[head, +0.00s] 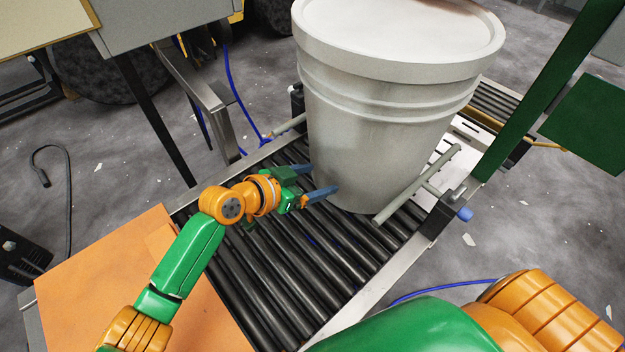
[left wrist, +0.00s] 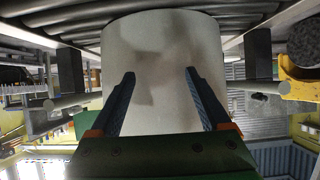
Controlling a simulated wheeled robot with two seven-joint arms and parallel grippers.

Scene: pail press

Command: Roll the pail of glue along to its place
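A large pale grey lidded pail (head: 385,125) stands upright on the black roller conveyor (head: 290,265) in the head view. My left gripper (head: 322,180) is low at the pail's near left side. Its two blue fingers are spread, with nothing between them. In the left wrist view the pail's wall (left wrist: 165,60) fills the middle beyond the open fingers (left wrist: 158,82); I cannot tell whether the fingertips touch it. My right gripper is out of view; only part of my right arm shows at the bottom right.
A grey bar on a post (head: 418,185) stands by the pail's right side, with a blue knob (head: 465,214) beside its block. An orange surface (head: 95,270) lies left of the conveyor. A dark green upright (head: 530,85) is at right. The near rollers are clear.

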